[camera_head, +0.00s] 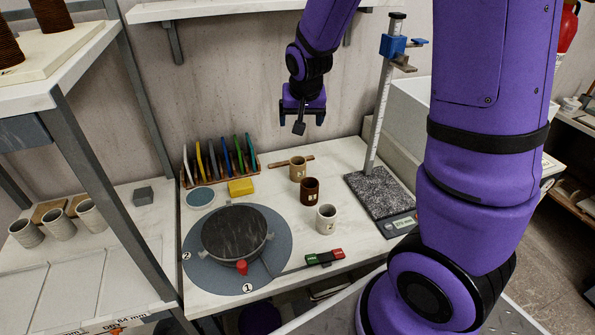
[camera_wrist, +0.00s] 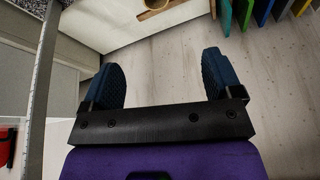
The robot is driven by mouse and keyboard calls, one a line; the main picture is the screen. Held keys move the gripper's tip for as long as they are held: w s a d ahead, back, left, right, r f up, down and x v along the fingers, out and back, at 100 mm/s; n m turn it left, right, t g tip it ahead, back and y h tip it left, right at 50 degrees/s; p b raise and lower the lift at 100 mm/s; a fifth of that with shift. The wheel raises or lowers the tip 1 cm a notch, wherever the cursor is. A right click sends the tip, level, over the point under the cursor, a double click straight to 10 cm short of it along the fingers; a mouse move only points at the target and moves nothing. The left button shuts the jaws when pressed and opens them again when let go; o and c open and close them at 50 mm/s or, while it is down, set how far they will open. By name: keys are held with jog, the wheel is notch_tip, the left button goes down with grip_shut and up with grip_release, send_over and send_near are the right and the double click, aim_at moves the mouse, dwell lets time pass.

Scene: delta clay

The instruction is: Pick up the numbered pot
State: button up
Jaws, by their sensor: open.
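Three small pots stand in a row on the white table: a tan pot (camera_head: 298,169) at the back, a dark brown pot (camera_head: 309,191) in the middle and a speckled pale pot (camera_head: 326,219) in front. Each seems to carry a small mark, too small to read. My gripper (camera_head: 302,121) is raised above and behind the pots, near the back wall. In the wrist view my gripper (camera_wrist: 162,68) is open with nothing between its dark blue fingers.
A round turntable (camera_head: 234,232) on a grey disc marked 1 and 2 is left of the pots. A rack of coloured plates (camera_head: 222,162) and a yellow block (camera_head: 241,187) stand behind it. A height gauge (camera_head: 382,100) rises at the right. Several pale cups (camera_head: 60,224) stand on the left shelf.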

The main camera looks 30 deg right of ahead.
jog(key=m, duration=0.1)
send_over(298, 169)
notch_tip(298, 169, down, 12)
jog(key=shift+h, duration=0.4)
jog(key=x, duration=0.5)
jog(key=shift+s+f, duration=0.2)
jog(key=shift+f, duration=0.1)
jog(key=shift+s+x, duration=0.1)
jog(key=shift+x, duration=1.3)
jog(key=shift+s+x, duration=0.15)
jog(key=shift+x, duration=1.25)
jog(key=shift+a+f, duration=0.1)
jog(key=shift+a, duration=0.1)
jog(key=shift+c, duration=0.2)
jog(key=c, duration=1)
